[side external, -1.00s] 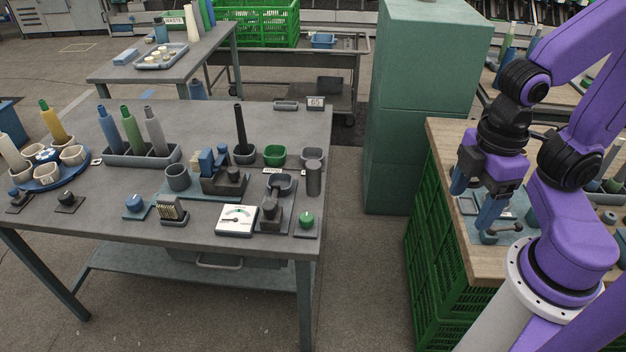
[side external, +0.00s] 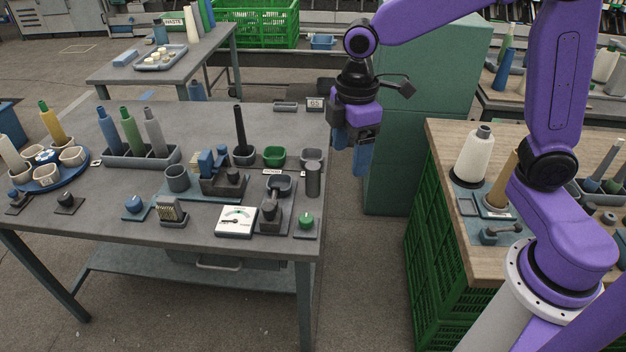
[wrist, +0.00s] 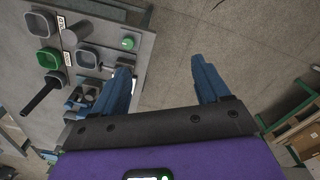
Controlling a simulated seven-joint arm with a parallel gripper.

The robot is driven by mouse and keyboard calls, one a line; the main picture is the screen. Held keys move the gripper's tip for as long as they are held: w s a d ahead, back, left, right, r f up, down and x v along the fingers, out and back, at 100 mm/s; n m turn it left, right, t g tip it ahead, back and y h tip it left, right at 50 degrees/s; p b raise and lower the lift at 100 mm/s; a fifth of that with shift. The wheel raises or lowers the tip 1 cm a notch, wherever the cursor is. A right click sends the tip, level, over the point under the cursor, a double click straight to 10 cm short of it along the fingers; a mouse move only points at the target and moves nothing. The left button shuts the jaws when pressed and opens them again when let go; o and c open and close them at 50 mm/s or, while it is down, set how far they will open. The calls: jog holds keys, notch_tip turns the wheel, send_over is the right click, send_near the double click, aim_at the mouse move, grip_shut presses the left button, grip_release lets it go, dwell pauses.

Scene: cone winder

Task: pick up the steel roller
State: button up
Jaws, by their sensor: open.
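A plain grey cylinder (side external: 313,180), which looks like the steel roller, stands upright near the right edge of the grey table (side external: 330,125). It also shows in the wrist view (wrist: 75,36) at the upper left, beside a grey cup. My gripper (side external: 350,158) has blue fingers, is open and points down, just off the table's right edge, up and to the right of the roller in the side view. In the wrist view my gripper (wrist: 160,70) has only bare floor between its fingers. The roller lies outside them, to the left.
Close to the roller are a grey cup (side external: 311,156), a green cup (side external: 274,154), a green knob (side external: 306,221) and a black lever block (side external: 270,212). A tall black rod (side external: 240,128) rises behind. A green cabinet (side external: 395,185) stands behind my gripper.

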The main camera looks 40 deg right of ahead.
jog(key=w+d+f, duration=0.1)
jog(key=w+f, duration=0.1)
jog(key=w, duration=0.5)
jog(key=w+d+f, duration=0.1)
jog(key=w+d, duration=0.1)
jog(key=w, duration=0.4)
jog(key=n, duration=0.2)
send_near(312, 165)
notch_tip(312, 165, down, 12)
jog(key=shift+a+f, duration=0.1)
jog(key=shift+a, duration=0.05)
jog(key=c, duration=1.3)
jog(key=shift+o, duration=0.2)
jog(key=shift+w, duration=0.1)
